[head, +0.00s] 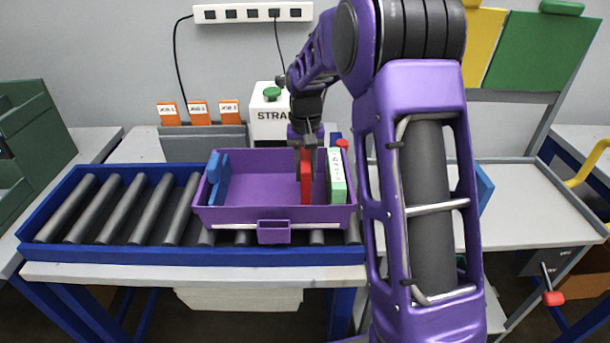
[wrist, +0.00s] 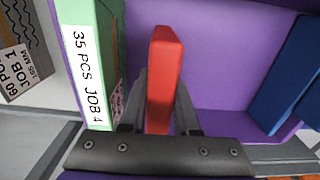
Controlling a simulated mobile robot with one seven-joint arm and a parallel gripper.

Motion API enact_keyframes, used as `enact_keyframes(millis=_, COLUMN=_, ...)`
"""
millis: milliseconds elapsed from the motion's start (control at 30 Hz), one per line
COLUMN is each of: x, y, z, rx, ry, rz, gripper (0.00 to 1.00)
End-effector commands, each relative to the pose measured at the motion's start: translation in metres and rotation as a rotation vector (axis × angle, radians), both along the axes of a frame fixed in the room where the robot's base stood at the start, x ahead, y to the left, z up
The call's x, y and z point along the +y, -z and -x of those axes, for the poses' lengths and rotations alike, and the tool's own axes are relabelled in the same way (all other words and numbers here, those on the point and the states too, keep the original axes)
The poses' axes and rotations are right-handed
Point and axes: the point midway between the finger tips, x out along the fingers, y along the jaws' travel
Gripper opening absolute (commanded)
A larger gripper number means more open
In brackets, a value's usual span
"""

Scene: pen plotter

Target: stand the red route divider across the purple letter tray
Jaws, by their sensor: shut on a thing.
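The purple letter tray (head: 245,216) sits on the roller conveyor in the head view; its floor and wall also show in the wrist view (wrist: 222,60). The red route divider (head: 306,178) is upright inside the tray, right of its middle. My gripper (head: 306,146) is above it, shut on the divider, which shows between the two fingers in the wrist view (wrist: 163,75). Whether the divider's bottom touches the tray floor is hard to tell. A green and white pack (head: 337,178) labelled "35 PCS JOB 4" stands just right of the divider in the head view.
A blue divider (head: 217,180) stands at the tray's left end. Grey rollers (head: 122,210) lie bare to the left of the tray. Orange job cards (head: 198,112) and a white box with a green button (head: 270,110) stand behind. My arm covers the area right of the tray.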

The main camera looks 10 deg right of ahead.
Motion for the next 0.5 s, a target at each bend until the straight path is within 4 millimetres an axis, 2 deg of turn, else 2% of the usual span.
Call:
enact_keyframes(millis=67, x=-0.0001, y=0.0075, z=-0.0004, rx=-0.002, ry=0.000, rz=0.000, gripper=0.00)
enact_keyframes(millis=433, x=-0.0001, y=0.0117, z=-0.0004, rx=-0.002, ry=0.000, rz=0.000, gripper=0.00)
enact_keyframes(millis=467, x=-0.0001, y=0.0105, z=-0.0004, rx=-0.002, ry=0.000, rz=0.000, gripper=0.35)
enact_keyframes(millis=500, x=-0.0001, y=0.0104, z=-0.0004, rx=-0.002, ry=0.000, rz=0.000, gripper=0.42)
